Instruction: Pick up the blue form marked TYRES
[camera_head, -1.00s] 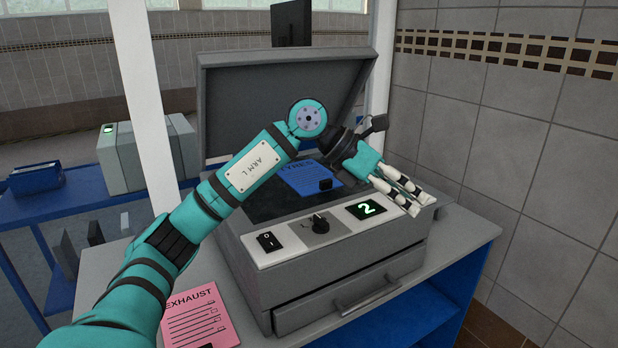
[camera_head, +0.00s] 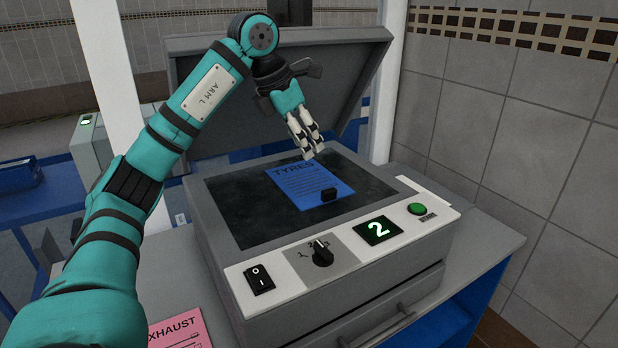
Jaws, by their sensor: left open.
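The blue form marked TYRES (camera_head: 306,187) lies flat on the dark glass of a grey copier (camera_head: 245,215), whose lid (camera_head: 240,80) stands raised. My left gripper (camera_head: 314,154) hangs above the form's far right part, fingers pointing down, open and empty. It appears apart from the form. My right gripper is not in view.
A pink form marked EXHAUST (camera_head: 178,333) lies on the table at the front left. The copier's front panel has a black switch (camera_head: 259,280), a knob (camera_head: 322,253), a display reading 2 (camera_head: 378,230) and a green button (camera_head: 417,208). A tiled wall stands at the right.

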